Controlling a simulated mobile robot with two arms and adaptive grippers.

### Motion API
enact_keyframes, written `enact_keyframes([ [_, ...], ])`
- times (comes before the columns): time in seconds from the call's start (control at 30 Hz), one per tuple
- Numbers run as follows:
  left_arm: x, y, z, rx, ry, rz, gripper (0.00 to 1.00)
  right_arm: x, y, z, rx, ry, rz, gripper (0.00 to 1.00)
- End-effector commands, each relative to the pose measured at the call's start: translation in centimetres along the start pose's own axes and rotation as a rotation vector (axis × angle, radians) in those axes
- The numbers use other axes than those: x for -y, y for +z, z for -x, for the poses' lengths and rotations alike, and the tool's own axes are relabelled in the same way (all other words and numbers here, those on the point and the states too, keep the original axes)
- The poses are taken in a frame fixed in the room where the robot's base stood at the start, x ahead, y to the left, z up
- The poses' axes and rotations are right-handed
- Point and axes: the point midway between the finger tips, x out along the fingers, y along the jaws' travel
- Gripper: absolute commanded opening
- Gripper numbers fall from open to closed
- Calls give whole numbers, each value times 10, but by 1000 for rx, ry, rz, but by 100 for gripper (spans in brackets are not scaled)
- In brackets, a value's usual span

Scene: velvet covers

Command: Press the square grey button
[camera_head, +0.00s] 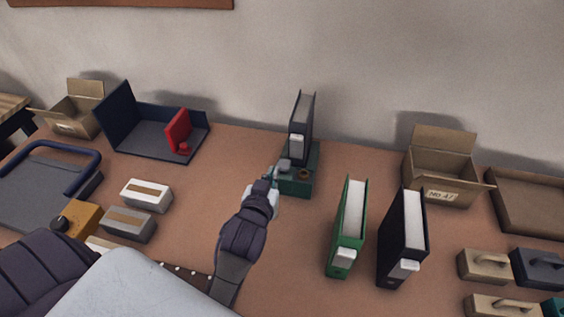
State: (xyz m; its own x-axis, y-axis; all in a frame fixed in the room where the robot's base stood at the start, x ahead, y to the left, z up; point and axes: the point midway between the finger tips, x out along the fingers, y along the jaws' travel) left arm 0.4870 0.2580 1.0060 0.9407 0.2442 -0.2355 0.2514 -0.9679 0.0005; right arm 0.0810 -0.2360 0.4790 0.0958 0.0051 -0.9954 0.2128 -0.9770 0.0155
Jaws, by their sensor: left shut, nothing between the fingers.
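A dark green box (298,188) sits near the wall at the middle of the table. On its top are a grey button (284,165) at the left and a round brownish knob or button (304,174) to its right. My left gripper (272,178) is shut and empty, with its tips right at the left front edge of the green box, close to the grey button. I cannot tell whether the tips touch the button. The gripper partly covers the box's left side. My right gripper is not in view.
A grey binder (301,128) stands upright at the back of the green box. A green binder (347,228) and a black binder (401,238) stand to the right. A cardboard box (440,184) is at the back right. Small boxes (146,196) lie to the left.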

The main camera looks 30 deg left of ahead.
Motion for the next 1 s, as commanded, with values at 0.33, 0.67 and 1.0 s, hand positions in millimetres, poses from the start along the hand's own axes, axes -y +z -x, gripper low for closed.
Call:
enact_keyframes([
  [0.33, 0, -3, -43, -1, 0, -2, 0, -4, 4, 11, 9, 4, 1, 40],
  [0.67, 0, 10, -103, 8, 0, -1, 0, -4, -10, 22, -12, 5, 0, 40],
  [1.0, 0, 39, -110, 2, 1, 1, 0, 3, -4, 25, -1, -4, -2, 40],
])
